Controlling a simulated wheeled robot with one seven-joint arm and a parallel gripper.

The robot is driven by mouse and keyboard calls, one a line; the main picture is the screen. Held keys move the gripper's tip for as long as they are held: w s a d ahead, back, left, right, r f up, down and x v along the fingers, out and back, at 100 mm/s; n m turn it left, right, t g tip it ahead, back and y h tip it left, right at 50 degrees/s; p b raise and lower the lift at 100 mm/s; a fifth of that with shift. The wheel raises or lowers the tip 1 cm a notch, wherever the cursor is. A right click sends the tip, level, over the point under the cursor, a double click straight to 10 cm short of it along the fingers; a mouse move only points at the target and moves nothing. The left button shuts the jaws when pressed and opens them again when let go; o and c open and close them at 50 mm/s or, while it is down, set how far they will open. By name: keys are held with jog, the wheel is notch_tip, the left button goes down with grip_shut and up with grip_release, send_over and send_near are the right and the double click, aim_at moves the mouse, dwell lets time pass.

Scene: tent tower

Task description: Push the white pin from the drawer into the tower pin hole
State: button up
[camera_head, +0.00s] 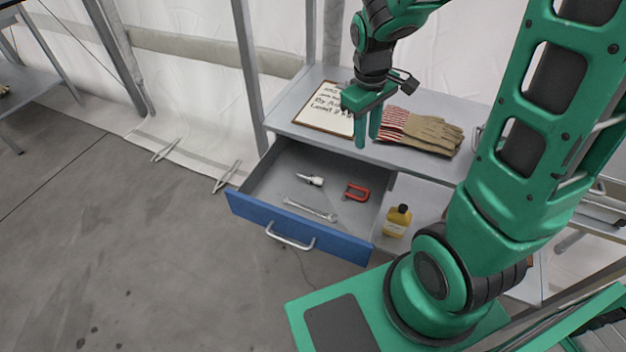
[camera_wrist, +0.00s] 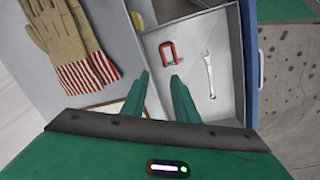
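The white pin (camera_head: 311,179) lies on the floor of the open blue-fronted drawer (camera_head: 247,207), near its back left part in the head view. It has a dark narrow tip. I cannot make the pin out in the wrist view, where my fingers cover part of the drawer. My gripper (camera_head: 367,142) is open and empty, above the table's front edge and up and right of the pin in the head view. Its two fingers, apart, also show in the wrist view (camera_wrist: 160,78). I see no tower pin hole in either view.
A wrench (camera_head: 310,208) and a red clamp-like piece (camera_head: 357,192) share the drawer. A yellow bottle (camera_head: 397,220) stands on the shelf right of it. A clipboard (camera_head: 318,112) and gloves (camera_head: 425,132) lie on the table (camera_head: 290,122).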

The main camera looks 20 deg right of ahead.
aim_at(313, 178)
jog(key=w+a+f+n, duration=0.6)
jog(key=w+a+f, duration=0.25)
jog(key=a, duration=0.25)
jog(key=shift+y, duration=0.4)
jog(key=shift+s+d+f, duration=0.1)
jog(key=shift+d+f, duration=0.05)
jog(key=shift+f, duration=2.8)
jog(key=shift+d+f, duration=0.1)
jog(key=shift+f, duration=2.8)
grip_shut()
